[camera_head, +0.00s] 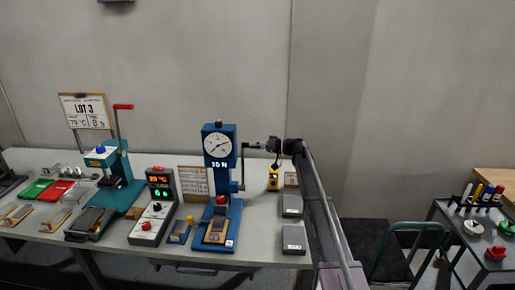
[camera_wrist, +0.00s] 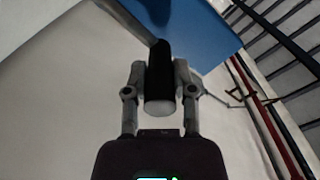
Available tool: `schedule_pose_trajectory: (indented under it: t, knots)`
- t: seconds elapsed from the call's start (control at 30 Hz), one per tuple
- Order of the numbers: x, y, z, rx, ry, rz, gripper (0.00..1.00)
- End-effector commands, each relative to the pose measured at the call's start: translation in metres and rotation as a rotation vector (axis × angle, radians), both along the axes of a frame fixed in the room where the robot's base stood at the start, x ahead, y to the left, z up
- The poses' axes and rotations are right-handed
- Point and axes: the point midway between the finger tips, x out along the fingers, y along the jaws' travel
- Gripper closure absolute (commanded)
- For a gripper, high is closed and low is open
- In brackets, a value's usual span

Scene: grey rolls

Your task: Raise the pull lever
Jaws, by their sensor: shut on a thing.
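The blue test stand (camera_head: 218,165) stands on the bench with a round dial and a lit "30 N" readout. A metal lever arm (camera_head: 243,168) shows at its right side. My gripper (camera_head: 262,146) is beside the stand at about dial height, reaching in from the right. In the wrist view, my gripper (camera_wrist: 160,82) is shut on the black lever handle (camera_wrist: 159,60), with one finger on each side of it. The handle's round grey end (camera_wrist: 160,107) faces the camera. The blue stand body (camera_wrist: 205,35) shows behind it. The lever's pivot is unclear.
A teal press (camera_head: 116,165) with a red-tipped lever stands at left on the bench. A black control box (camera_head: 153,215) is between them. Grey blocks (camera_head: 293,240) and a yellow device (camera_head: 273,181) lie to the right. A cart (camera_head: 470,245) stands far right.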

Motion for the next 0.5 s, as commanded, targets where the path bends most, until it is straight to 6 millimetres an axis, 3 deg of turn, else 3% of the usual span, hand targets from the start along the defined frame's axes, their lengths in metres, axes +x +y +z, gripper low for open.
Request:
schedule_pose_trajectory:
  t: [0.3, 0.33, 0.43, 0.5]
  knots:
    - [0.0004, 0.0003, -0.001, -0.004, -0.003, 0.0, 1.0]
    - [0.0005, 0.0005, -0.0009, -0.004, -0.003, 0.0, 0.63]
    - [0.0005, 0.0011, -0.0007, -0.003, -0.002, 0.0, 0.34]
    - [0.0002, 0.0017, -0.0005, -0.002, -0.002, 0.001, 0.32]
